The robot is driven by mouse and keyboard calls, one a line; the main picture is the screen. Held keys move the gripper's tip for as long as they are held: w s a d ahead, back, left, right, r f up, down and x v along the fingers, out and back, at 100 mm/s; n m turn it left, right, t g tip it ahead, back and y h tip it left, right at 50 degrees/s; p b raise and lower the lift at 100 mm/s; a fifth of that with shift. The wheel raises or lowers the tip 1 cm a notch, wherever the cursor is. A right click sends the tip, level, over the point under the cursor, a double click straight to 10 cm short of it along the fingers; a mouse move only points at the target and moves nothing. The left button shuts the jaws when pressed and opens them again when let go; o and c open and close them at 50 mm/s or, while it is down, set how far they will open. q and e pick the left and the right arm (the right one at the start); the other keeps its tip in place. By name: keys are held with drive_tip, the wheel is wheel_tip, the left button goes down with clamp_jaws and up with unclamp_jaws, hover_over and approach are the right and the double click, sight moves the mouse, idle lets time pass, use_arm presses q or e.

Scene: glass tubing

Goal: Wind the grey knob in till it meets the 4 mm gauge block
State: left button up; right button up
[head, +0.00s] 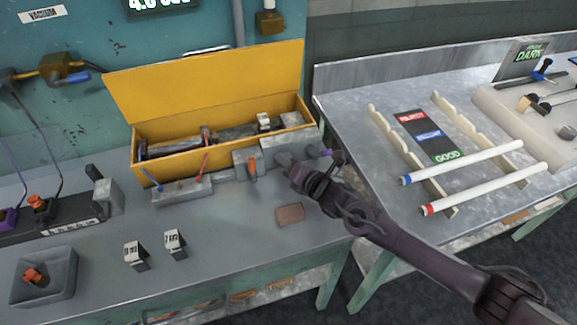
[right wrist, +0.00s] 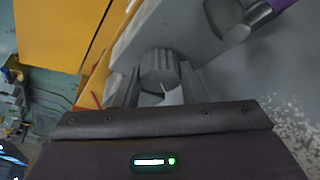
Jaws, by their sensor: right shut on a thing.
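The grey knob (right wrist: 158,72), ribbed and round, is right in front of my right gripper in the right wrist view. It sits on a grey metal fixture (head: 285,142) in front of the yellow box. In the head view my right gripper (head: 288,168) reaches the fixture's right end and is shut on the knob, which it mostly hides. Two small blocks with white labelled faces, one left (head: 135,255) and one right (head: 175,243), stand on the bench; their marks are too small to read. I cannot tell which is 4 mm, nor see the knob's gap. My left gripper is out of view.
The open yellow box (head: 210,85) stands behind the fixture. A grey tray (head: 45,285) with an orange knob is at front left. A brown pad (head: 290,213) lies near my right arm. A second table (head: 375,95) on the right holds two white tubes on notched rails.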

drive_tip(key=shift+f+m, duration=0.1)
drive_tip(key=shift+m, duration=0.2)
idle(0.4)
drive_tip(key=o, duration=1)
drive_tip(key=shift+d, duration=0.1)
drive_tip(key=b+v, duration=0.1)
drive_tip(key=v, duration=0.5)
drive_tip(key=shift+s+d+b, duration=0.25)
drive_tip(key=shift+s+b, duration=0.05)
drive_tip(key=shift+b, duration=0.05)
drive_tip(key=shift+s+d+r, duration=0.2)
drive_tip(key=shift+s+d, duration=0.05)
drive_tip(key=shift+s, duration=0.2)
